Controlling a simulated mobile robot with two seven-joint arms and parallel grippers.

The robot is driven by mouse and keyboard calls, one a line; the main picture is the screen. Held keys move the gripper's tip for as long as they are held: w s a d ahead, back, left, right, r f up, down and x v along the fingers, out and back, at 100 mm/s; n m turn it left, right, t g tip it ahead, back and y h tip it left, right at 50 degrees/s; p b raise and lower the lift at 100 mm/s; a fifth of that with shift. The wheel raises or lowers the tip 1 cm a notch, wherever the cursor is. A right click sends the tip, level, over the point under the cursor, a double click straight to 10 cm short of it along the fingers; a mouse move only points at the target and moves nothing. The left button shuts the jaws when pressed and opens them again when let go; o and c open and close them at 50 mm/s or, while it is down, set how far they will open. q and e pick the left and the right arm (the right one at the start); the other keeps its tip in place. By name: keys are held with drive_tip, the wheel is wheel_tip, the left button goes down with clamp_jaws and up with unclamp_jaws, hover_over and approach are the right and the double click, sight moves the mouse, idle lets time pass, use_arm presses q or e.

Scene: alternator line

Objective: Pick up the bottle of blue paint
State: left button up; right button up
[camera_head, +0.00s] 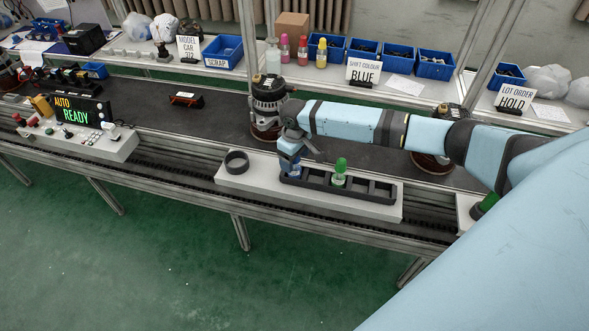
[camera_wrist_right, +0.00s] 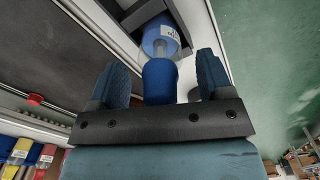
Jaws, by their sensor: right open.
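The bottle of blue paint (camera_head: 292,172) stands in the left end compartment of a black tray (camera_head: 384,197), partly hidden by my right gripper. In the right wrist view, its blue cap (camera_wrist_right: 160,82) lies between the two blue fingers, and its clear body with blue paint (camera_wrist_right: 158,38) shows beyond them. My right gripper (camera_head: 293,156) is open, with a finger on each side of the cap. A gap shows between the cap and each finger. My left gripper is not in view.
A green-capped bottle (camera_head: 340,172) stands in the same tray, to the right. A dark ring (camera_head: 237,162) lies left of the tray on the white board (camera_head: 232,180). An alternator (camera_head: 268,98) stands close behind my gripper. A sign (camera_head: 363,72) reads "SHIFT COLOUR BLUE".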

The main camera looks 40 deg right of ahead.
drive_tip(key=shift+f, duration=0.5)
drive_tip(key=shift+c, duration=0.2)
drive_tip(key=c, duration=1.2)
drive_tip(key=shift+r, duration=0.15)
drive_tip(key=shift+c, duration=0.2)
